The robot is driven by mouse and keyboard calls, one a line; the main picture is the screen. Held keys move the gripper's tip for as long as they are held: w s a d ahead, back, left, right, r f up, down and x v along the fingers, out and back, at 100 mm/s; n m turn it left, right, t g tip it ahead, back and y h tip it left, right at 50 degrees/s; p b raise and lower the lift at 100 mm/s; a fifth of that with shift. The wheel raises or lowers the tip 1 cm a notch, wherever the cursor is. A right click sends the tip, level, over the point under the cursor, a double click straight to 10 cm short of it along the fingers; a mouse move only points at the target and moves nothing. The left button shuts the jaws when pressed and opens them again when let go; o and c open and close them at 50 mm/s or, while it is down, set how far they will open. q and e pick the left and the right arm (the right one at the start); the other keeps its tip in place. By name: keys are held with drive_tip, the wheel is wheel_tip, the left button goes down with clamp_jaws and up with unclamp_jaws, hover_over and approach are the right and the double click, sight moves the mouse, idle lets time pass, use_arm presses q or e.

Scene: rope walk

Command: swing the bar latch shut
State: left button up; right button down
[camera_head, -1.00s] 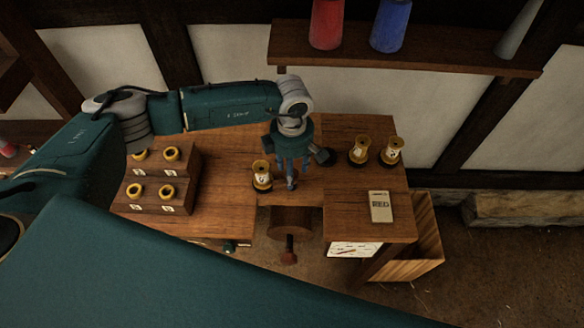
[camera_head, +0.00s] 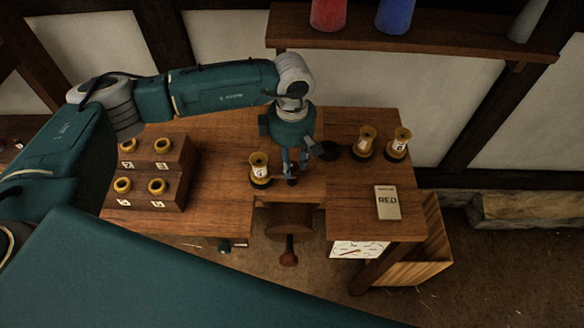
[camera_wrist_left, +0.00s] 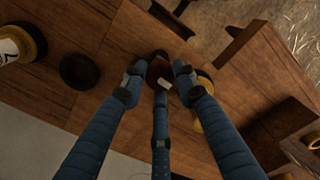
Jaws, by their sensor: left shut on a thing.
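My left gripper (camera_head: 290,177) points down at the middle of the wooden table, near its front edge. In the left wrist view its blue fingers (camera_wrist_left: 159,82) are closed in around a small dark piece (camera_wrist_left: 158,58), with a pale patch beside it. The fingers hide much of this piece. I cannot tell whether it is part of the bar latch, and no bar latch shows clearly elsewhere. My right gripper is not in view.
A labelled brass spool (camera_head: 260,170) stands close left of the gripper. A dark disc (camera_head: 329,151) and two more spools (camera_head: 366,143) are to the right. A stepped wooden rack (camera_head: 150,180) stands left.

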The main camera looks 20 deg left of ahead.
sight(292, 166)
use_arm(q)
drive_tip(key=shift+r, duration=0.15)
drive_tip(key=o, duration=1.1)
drive_tip(key=shift+o, duration=0.2)
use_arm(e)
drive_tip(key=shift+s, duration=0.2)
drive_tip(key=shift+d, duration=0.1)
use_arm(q)
wheel_tip(292, 166, up, 12)
drive_tip(key=shift+s, duration=0.1)
